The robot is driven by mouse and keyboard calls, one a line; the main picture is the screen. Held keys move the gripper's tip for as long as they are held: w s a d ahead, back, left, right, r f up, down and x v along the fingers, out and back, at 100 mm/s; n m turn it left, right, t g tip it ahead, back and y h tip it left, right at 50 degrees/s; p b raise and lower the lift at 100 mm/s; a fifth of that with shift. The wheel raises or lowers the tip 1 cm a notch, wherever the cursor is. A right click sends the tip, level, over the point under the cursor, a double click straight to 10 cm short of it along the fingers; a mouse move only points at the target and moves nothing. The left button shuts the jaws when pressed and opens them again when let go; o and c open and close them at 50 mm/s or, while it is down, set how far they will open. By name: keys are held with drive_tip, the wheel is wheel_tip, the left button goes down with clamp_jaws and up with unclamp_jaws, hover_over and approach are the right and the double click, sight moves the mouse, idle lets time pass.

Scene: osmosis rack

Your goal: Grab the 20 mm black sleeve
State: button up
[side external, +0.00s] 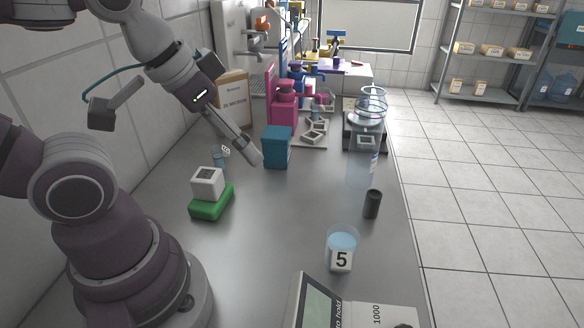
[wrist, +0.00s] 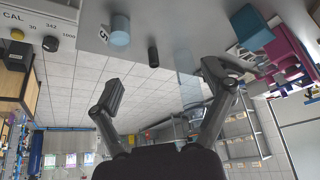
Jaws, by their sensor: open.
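The black sleeve (side external: 372,204) is a small dark cylinder standing upright on the grey bench, near its right edge in the side view. In the wrist view the black sleeve (wrist: 153,55) shows near the top middle, beyond the fingers. My gripper (side external: 256,160) is above the bench beside the blue box, well to the left of the sleeve and apart from it. In the wrist view my gripper (wrist: 165,80) has its two fingers spread wide with nothing between them.
A beaker of blue liquid marked 5 (side external: 341,248) stands in front of the sleeve. A clear cylinder (side external: 361,168) stands behind it. A blue box (side external: 277,147), a green block (side external: 211,203) with a white cube (side external: 207,183), and a scale (side external: 318,303) are also on the bench (side external: 290,215).

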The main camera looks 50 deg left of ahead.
drive_tip(key=shift+c, duration=0.9)
drive_tip(key=n+g, duration=0.1)
hover_over(373, 195)
drive_tip(key=s, duration=0.4)
wheel_tip(373, 195, down, 9)
drive_tip(key=x, duration=1)
drive_tip(key=shift+w+f, duration=0.2)
drive_tip(key=shift+w, duration=0.05)
drive_tip(key=c, duration=0.9)
